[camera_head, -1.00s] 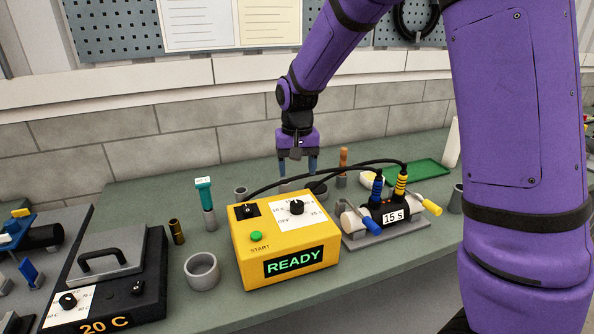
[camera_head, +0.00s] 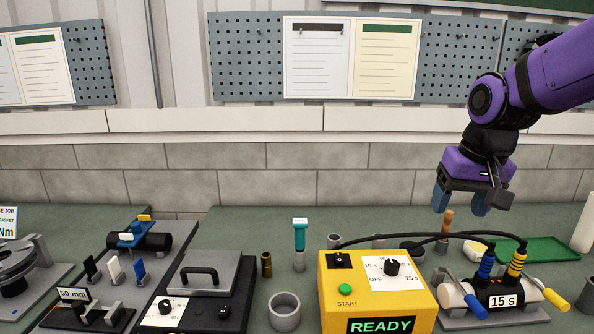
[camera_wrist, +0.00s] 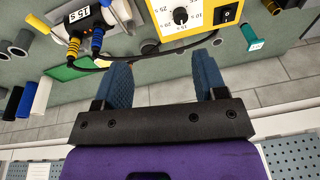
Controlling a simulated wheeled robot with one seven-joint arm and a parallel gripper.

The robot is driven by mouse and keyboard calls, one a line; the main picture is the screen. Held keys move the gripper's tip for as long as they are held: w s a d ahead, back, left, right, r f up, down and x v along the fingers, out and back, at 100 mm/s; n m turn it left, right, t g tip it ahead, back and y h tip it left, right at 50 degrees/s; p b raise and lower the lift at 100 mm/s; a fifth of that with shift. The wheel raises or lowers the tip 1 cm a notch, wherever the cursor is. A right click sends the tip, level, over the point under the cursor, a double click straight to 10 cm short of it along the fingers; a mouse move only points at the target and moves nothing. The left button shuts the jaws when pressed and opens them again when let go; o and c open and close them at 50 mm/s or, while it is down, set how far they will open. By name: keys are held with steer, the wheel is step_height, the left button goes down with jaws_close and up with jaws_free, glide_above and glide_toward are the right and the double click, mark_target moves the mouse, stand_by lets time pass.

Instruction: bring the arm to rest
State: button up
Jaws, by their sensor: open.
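My gripper (camera_head: 461,199) is open and empty, with blue fingers pointing down. In the head view it hangs in the air at the right, above the back of the bench, behind the yellow box. The purple arm reaches in from the right edge. Nothing is held.
A yellow box (camera_head: 345,292) reading READY stands at the front, cabled to a 15 s unit (camera_head: 497,292). A brown-handled tool (camera_head: 447,222), a green tray (camera_head: 552,249) and a teal-topped tool (camera_head: 300,238) stand nearby. A pegboard wall is behind.

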steer(key=s+d+r+t, duration=0.1)
steer(key=s, duration=0.7)
steer(key=s+d+r+n+t, duration=0.1)
steer(key=s+r, duration=0.1)
steer(key=s, duration=0.6)
steer(key=shift+d+t, duration=0.25)
steer(key=shift+t, duration=0.05)
steer(key=shift+r, duration=0.1)
stand_by(0.8)
